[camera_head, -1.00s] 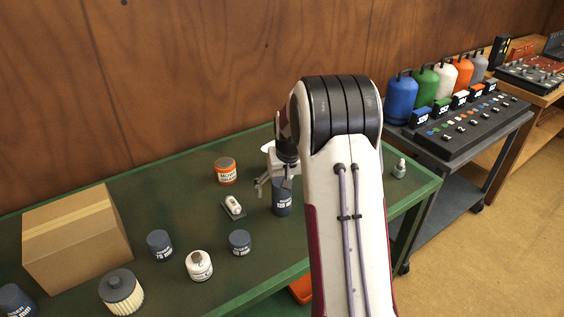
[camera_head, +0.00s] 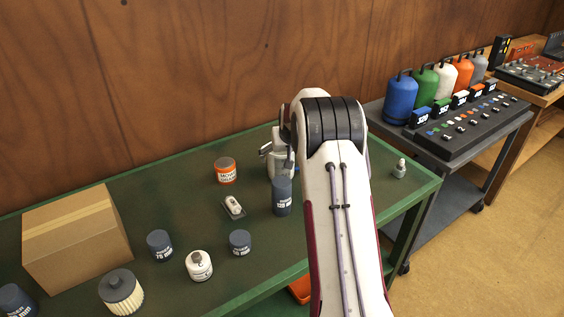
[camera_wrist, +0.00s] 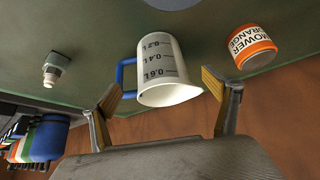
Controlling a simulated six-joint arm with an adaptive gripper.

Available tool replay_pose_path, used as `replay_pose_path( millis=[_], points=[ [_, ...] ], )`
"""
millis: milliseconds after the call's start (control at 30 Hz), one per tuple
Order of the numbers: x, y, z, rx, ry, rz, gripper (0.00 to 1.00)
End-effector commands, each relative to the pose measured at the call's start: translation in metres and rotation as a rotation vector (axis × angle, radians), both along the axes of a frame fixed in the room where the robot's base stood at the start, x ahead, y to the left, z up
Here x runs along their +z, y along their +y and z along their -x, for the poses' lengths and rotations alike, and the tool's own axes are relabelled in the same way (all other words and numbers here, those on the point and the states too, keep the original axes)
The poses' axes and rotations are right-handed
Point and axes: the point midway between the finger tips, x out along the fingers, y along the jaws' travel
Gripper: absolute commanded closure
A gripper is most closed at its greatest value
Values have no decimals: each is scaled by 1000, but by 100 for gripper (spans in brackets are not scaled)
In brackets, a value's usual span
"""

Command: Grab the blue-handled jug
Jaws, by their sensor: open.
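The jug (camera_wrist: 165,72) is white and tapered, with dark volume marks and a blue handle (camera_wrist: 125,73) on its left in the wrist view. Its open mouth faces my camera. My gripper (camera_wrist: 162,90) is open, with one finger on each side of the jug; the left finger is near the handle. I cannot tell whether either finger touches it. In the head view my gripper (camera_head: 272,146) is over the back of the green table, and the jug is largely hidden around it.
A dark blue can (camera_head: 282,197) stands just in front of the gripper. An orange tin (camera_head: 225,171) is to the left; it also shows in the wrist view (camera_wrist: 252,47). A cardboard box (camera_head: 75,240) and several cans are farther left. A wooden wall is behind.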

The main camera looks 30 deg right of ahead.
Motion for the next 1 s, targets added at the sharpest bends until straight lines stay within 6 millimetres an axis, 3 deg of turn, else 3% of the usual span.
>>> replay_pose_path(
  millis=[500, 1000],
  points=[
    [-19, -4, -11, 0, 1, 0, 13],
    [-23, -5, -13, 0, 2, -1, 13]
  ],
)
